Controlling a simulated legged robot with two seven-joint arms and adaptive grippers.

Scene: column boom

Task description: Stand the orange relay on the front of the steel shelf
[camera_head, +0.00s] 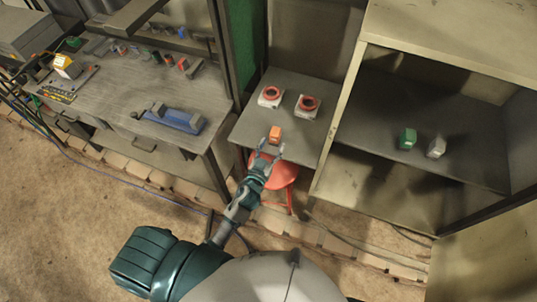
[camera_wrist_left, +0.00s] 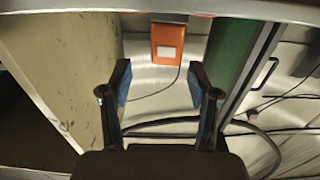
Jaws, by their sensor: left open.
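The orange relay (camera_head: 275,134) stands near the front edge of a small grey table. My left gripper (camera_head: 268,151) is open at that edge, just on the near side of the relay, with nothing between its fingers. In the left wrist view the open fingers (camera_wrist_left: 160,78) point toward an orange block with a pale label (camera_wrist_left: 167,44), which looks like the relay; it is beyond the fingertips and apart from them. The dark shelf (camera_head: 455,110) of the open steel cabinet is to the right, with free surface along its front. My right gripper is not in view.
Two boxes with red rings (camera_head: 270,95) (camera_head: 308,105) stand behind the relay. A green block (camera_head: 408,138) and a grey block (camera_head: 436,147) stand on the cabinet shelf. The cabinet's side post (camera_head: 340,110) separates table and shelf. A red stool (camera_head: 284,172) is under the gripper.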

